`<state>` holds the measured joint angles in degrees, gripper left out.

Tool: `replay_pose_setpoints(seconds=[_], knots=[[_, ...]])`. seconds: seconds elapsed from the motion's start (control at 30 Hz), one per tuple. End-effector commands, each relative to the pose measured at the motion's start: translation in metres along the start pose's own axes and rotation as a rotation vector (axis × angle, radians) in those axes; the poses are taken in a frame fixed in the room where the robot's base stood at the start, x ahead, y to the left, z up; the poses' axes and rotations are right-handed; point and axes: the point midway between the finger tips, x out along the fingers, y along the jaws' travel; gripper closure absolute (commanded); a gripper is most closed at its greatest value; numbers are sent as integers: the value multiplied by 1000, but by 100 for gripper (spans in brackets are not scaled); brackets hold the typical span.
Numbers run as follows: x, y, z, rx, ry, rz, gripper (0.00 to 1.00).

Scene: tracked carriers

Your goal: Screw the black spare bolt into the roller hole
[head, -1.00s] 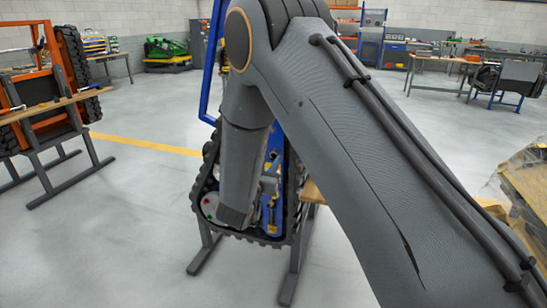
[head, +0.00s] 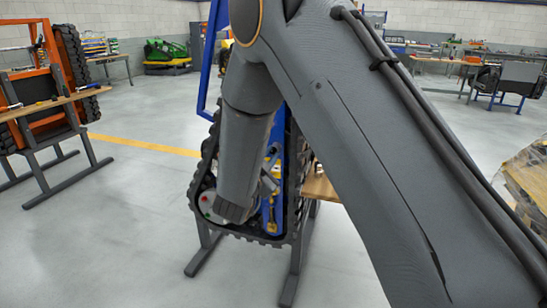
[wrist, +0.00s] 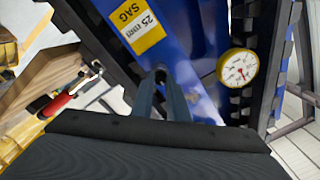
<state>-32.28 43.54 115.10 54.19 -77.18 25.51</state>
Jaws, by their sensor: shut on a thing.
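My gripper (wrist: 163,92) points at the blue track frame (wrist: 185,35) in the wrist view. Its fingers are close together, shut on a small dark thing at their tips that looks like the black spare bolt (wrist: 160,75); it is mostly hidden. In the head view my arm hangs in front of the tracked carrier and covers much of it. A pale round roller or wheel (head: 207,203) with red and green marks shows inside the lower left of the black track (head: 250,236). I cannot make out the roller hole in either view.
A dial gauge (wrist: 238,68) and a yellow "25 mm SAG" label (wrist: 137,27) are on the blue frame near my fingers. A red-handled tool (wrist: 60,102) lies at the wooden bench (wrist: 38,82). An orange carrier (head: 45,125) stands left; open floor lies between.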

Motion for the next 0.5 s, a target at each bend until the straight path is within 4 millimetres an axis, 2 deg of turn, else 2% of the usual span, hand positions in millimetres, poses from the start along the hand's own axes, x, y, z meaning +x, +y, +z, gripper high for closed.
replay_pose_setpoints(seconds=[0.13, 0.5], knots=[[0, 0, 1, 98, -1, 0, 100], [0, 0, 1, 146, -1, -1, 100]])
